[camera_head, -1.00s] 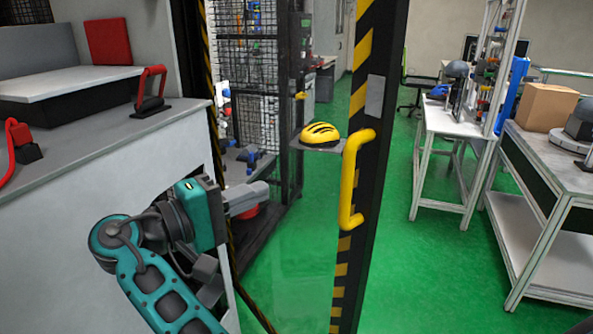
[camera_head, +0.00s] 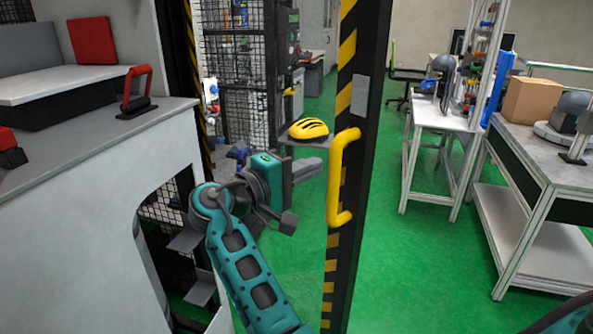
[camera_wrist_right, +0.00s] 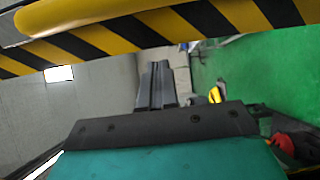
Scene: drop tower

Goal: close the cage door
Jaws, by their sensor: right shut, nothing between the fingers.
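The cage door shows as a tall dark frame (camera_head: 369,60) with yellow-and-black striped edging and a yellow bar handle (camera_head: 337,185). It stands upright in the middle of the head view, with green floor on both sides of it. My right gripper (camera_head: 308,168) is shut and empty, just left of the handle, with its fingers pointing toward the door edge; I see no clear contact. In the right wrist view the shut fingers (camera_wrist_right: 158,85) lie below the striped edge (camera_wrist_right: 110,40) and the yellow handle (camera_wrist_right: 150,15). My left gripper is not in view.
A grey machine counter (camera_head: 90,140) with a red handle (camera_head: 138,92) stands at left. A workbench (camera_head: 535,150) with a cardboard box (camera_head: 532,100) stands at right. Green floor right of the door is clear.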

